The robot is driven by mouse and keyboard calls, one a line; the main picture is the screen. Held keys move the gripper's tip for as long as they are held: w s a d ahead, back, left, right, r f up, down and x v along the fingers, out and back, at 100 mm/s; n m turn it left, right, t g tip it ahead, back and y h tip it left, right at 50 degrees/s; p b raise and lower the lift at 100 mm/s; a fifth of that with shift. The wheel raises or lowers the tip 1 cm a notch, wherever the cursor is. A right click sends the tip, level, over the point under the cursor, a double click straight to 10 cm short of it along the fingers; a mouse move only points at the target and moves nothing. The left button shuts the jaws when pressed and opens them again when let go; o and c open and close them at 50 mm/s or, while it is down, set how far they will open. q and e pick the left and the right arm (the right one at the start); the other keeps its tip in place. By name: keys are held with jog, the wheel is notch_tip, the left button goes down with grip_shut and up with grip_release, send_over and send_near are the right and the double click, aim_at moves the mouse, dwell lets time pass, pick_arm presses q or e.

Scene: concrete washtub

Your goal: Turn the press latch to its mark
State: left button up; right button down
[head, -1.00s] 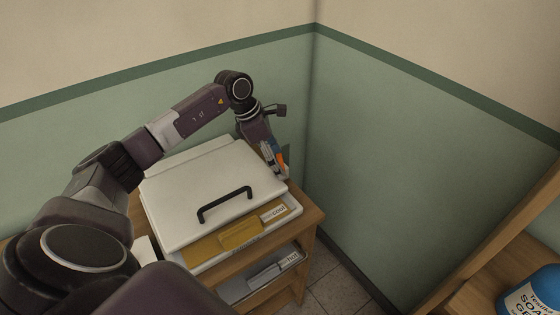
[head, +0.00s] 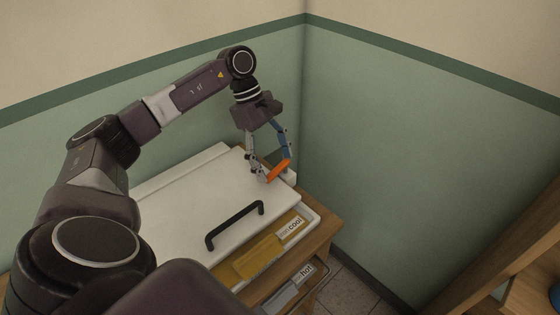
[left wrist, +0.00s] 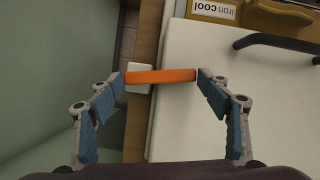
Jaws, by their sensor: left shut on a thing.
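The orange press latch (head: 278,171) is a bar at the far right corner of the white press (head: 190,192), beside a small white block (head: 291,178). In the left wrist view the latch (left wrist: 160,76) lies crosswise, with the white block (left wrist: 139,78) partly under its left end. My left gripper (head: 277,169) reaches down over it. In the left wrist view its fingertips (left wrist: 161,77) are at the two ends of the bar, shut on it lengthwise. I cannot make out the mark. My right gripper is not in view.
A black handle (head: 235,225) stands up from the press lid. Below are a yellow piece labelled "iron cool" (head: 250,260) and a tray labelled "hot" (head: 298,284). Green walls (head: 400,150) meet close behind the wooden stand (head: 322,235). Wooden furniture (head: 500,250) stands at right.

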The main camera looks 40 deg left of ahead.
pick_arm(q)
jog(key=shift+w+a+m+g, duration=0.15)
jog(key=shift+a+m+g, duration=0.25)
jog(key=shift+m, duration=0.6)
jog(key=o, duration=1.7)
jog(key=v, duration=1.2)
jog(key=shift+d, duration=0.1)
